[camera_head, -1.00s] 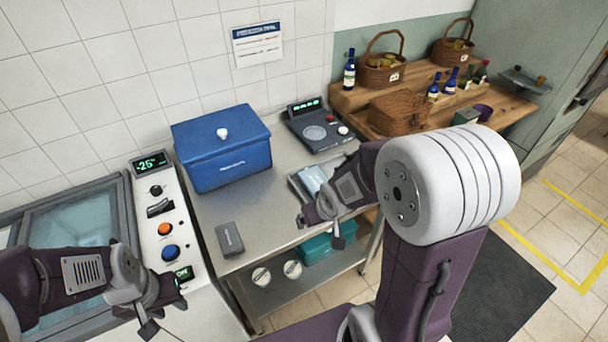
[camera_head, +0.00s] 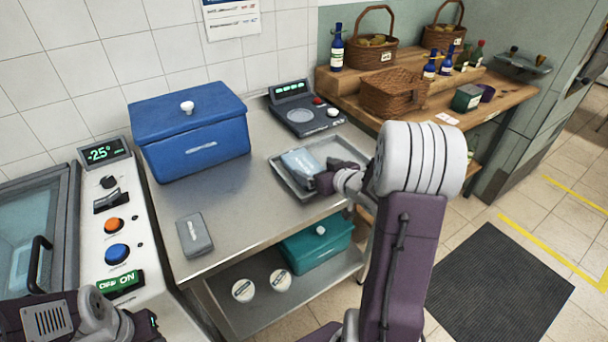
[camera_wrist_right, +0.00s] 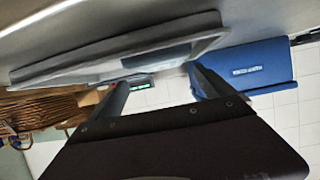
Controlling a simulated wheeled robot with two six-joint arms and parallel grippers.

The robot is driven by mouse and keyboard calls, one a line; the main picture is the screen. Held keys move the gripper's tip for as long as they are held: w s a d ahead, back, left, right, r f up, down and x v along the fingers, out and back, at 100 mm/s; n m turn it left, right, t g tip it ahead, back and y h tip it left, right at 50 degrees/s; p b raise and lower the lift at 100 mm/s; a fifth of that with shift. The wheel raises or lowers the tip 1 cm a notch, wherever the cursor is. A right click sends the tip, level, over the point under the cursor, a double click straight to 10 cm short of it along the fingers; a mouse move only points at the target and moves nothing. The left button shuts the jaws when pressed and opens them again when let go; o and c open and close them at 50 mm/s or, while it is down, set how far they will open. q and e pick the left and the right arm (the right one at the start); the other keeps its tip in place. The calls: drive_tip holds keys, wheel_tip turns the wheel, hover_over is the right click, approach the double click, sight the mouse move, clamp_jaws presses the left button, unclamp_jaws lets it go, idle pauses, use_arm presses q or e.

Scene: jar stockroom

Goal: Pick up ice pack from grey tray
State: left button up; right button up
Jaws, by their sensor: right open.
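The grey tray (camera_head: 281,181) lies on the steel table near its right end, and its rim shows in the right wrist view (camera_wrist_right: 90,58). The light blue ice pack (camera_head: 298,160) lies flat in the left part of the tray. My right gripper (camera_head: 324,182) is at the tray's front, close to the ice pack's right side; its own wrist partly hides it. In the right wrist view its two fingers (camera_wrist_right: 158,78) are spread, with the tray just beyond them. Whether a finger touches the pack, I cannot tell. Only the wrist part of my left arm shows at the bottom left; its fingertips are cut off.
A blue lidded box (camera_head: 192,130) and a scale (camera_head: 303,115) stand behind the tray. A small grey case (camera_head: 194,234) lies at the table's front left. A teal box (camera_head: 316,246) is on the lower shelf. A wooden bench (camera_head: 465,118) with baskets and bottles is at right.

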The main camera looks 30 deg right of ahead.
sight(302, 161)
drive_tip(key=x, duration=0.3)
drive_tip(key=shift+w+f, duration=0.15)
drive_tip(key=x, duration=0.1)
drive_tip(key=b+x, duration=0.1)
drive_tip(key=x, duration=0.2)
drive_tip(key=shift+w+a, duration=0.15)
drive_tip(key=shift+a, duration=0.15)
drive_tip(key=shift+w+f, duration=0.2)
drive_tip(key=shift+w, duration=0.25)
drive_tip(key=shift+s+r, duration=0.1)
drive_tip(key=shift+s, duration=0.05)
drive_tip(key=shift+c, duration=1.2)
drive_tip(key=c, duration=1.4)
drive_tip(key=shift+r, duration=0.15)
drive_tip(key=shift+c, duration=0.2)
